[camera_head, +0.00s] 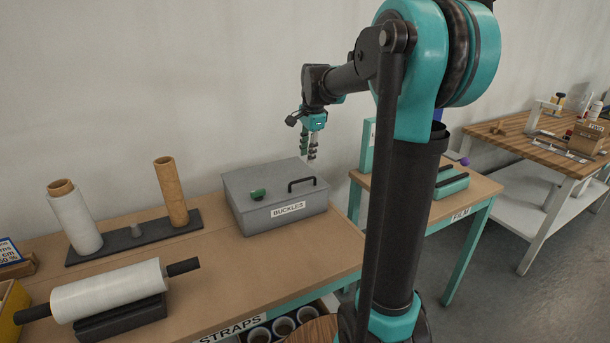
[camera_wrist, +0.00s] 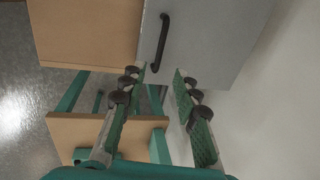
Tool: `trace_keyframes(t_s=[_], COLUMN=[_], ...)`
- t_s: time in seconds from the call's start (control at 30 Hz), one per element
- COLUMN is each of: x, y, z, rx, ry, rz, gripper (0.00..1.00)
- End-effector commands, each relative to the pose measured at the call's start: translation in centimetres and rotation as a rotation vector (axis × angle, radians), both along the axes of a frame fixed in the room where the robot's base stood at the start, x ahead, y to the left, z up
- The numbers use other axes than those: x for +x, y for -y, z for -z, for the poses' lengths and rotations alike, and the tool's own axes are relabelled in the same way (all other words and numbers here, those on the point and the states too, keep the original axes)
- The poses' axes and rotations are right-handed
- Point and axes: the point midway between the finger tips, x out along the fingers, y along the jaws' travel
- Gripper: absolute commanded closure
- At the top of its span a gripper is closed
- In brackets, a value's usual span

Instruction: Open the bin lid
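The grey bin labelled BUCKLES (camera_head: 249,217) stands on the wooden bench, its flat lid (camera_head: 264,177) shut. A black bar handle (camera_head: 301,184) sits on the lid near its right end, and a green knob-like piece (camera_head: 257,194) sits near the front edge. My gripper (camera_head: 311,161) hangs pointing down, above the right back part of the bin. In the wrist view my gripper (camera_wrist: 160,75) has its two fingers spread with nothing between them. The handle (camera_wrist: 159,50) shows just beyond the fingertips, a little apart from them, on the grey lid (camera_wrist: 210,30).
Upright rolls (camera_head: 75,219) stand on a dark base left of the bin. A wrapped roll (camera_head: 110,290) lies on a stand in front. A lower FILM table (camera_head: 480,190) is to the right across a gap. The bench front of the bin (camera_head: 290,250) is clear.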

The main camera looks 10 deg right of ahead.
Motion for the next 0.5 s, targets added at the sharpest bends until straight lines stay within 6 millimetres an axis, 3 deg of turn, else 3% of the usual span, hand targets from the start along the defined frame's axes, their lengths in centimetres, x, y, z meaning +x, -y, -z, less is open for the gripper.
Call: trace_keyframes(t_s=[0.3,0.5], x=[1.2,1.6], y=[-0.4,-0.5], z=[6.1,8.4], rx=[0.0,0.0], ry=[0.0,0.0], rz=[-0.001,-0.001], gripper=[0.69,0.69])
